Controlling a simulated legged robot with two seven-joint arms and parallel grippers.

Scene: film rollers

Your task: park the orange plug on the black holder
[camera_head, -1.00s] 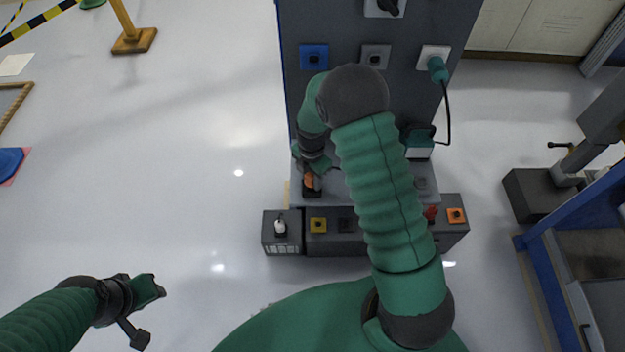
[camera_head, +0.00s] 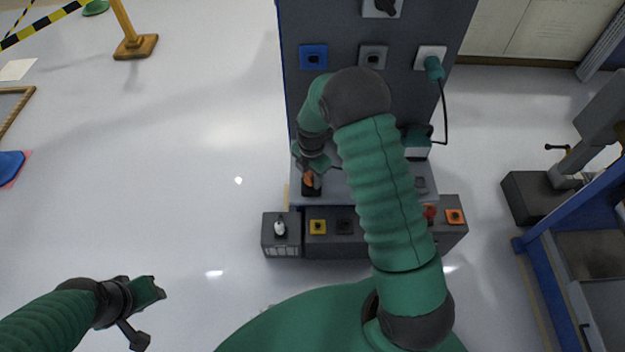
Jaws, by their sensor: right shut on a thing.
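The orange plug (camera_head: 308,180) is small and sits at the black holder (camera_head: 312,190) on the left end of the grey ledge. My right gripper (camera_head: 309,170) is shut on the plug from above. The plug appears upright over the holder; whether it is fully seated is too small to tell. My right forearm hides the middle of the ledge. My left gripper (camera_head: 145,312) is at the lower left over bare floor, far from the plug, with its two fingers apart and nothing between them.
The dark panel has a blue socket (camera_head: 313,56), a grey socket (camera_head: 373,56) and a white socket (camera_head: 430,58) with a green plug and cable. A blue-framed bench (camera_head: 548,262) stands right.

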